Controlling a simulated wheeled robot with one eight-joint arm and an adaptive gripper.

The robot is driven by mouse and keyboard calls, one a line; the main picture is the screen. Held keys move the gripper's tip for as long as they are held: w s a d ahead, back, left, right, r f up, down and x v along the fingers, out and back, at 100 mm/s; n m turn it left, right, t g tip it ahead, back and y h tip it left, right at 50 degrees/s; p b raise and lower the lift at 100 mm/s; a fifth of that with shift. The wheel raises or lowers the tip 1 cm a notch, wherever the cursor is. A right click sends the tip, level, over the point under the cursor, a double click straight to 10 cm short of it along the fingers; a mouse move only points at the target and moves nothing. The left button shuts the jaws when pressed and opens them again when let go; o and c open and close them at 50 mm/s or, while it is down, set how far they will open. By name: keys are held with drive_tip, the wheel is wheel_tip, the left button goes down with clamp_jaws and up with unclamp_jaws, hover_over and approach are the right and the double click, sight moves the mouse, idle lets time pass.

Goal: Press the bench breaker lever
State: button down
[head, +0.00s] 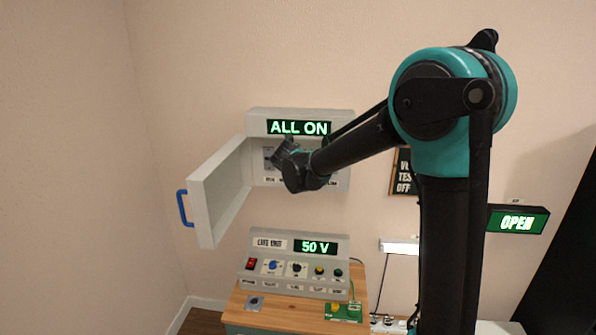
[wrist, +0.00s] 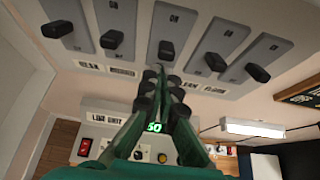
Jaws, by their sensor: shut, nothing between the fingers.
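The breaker box (head: 340,118) hangs on the wall under a lit "ALL ON" sign, its door open. In the wrist view, several black levers stand on grey plates in a row, with the middle lever (wrist: 166,50) just beyond my fingertips. I cannot tell which lever is the bench one; the small labels are blurred and the middle one is hidden by my fingers. My gripper (wrist: 158,78) is shut and empty, just below the middle lever; whether it touches is unclear. In the head view my gripper (head: 283,152) is in front of the box and hides most levers.
The open door (head: 220,190) with its blue handle (head: 185,207) swings out to the left. An "OPEN" sign (head: 517,221) and a dark wall sign (head: 404,172) are at right.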

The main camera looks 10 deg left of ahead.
drive_tip(key=shift+r, duration=0.15)
drive_tip(key=shift+r, duration=0.65)
drive_tip(key=shift+w, duration=0.1)
drive_tip(key=f+v, duration=0.1)
drive_tip(key=v, duration=0.8)
drive_tip(key=shift+s, duration=0.55)
